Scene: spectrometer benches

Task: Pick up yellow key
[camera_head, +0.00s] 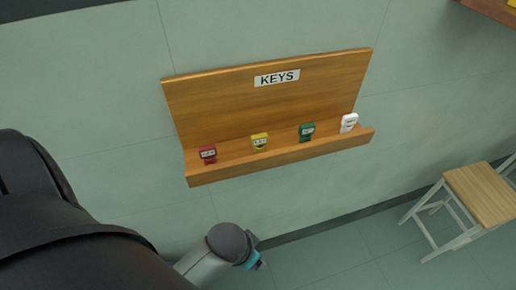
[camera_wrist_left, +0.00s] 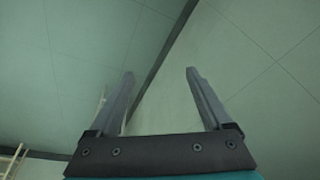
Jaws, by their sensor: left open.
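The yellow key (camera_head: 259,142) stands on the ledge of a wooden key rack (camera_head: 270,99) on the wall, between a red key (camera_head: 208,154) on its left and a green key (camera_head: 306,132) on its right. A white key (camera_head: 348,123) stands at the right end. In the left wrist view my left gripper (camera_wrist_left: 162,82) is open with nothing between its fingers. In the head view only part of my left arm (camera_head: 226,243) shows, below the rack and apart from it. My right gripper is not in view.
A sign reading KEYS (camera_head: 277,78) is on the rack's back board. A stool (camera_head: 481,192) with a wooden seat stands on the floor at the right. The wall (camera_head: 110,100) around the rack is bare. The wrist view shows only wall, floor and a bit of pale frame.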

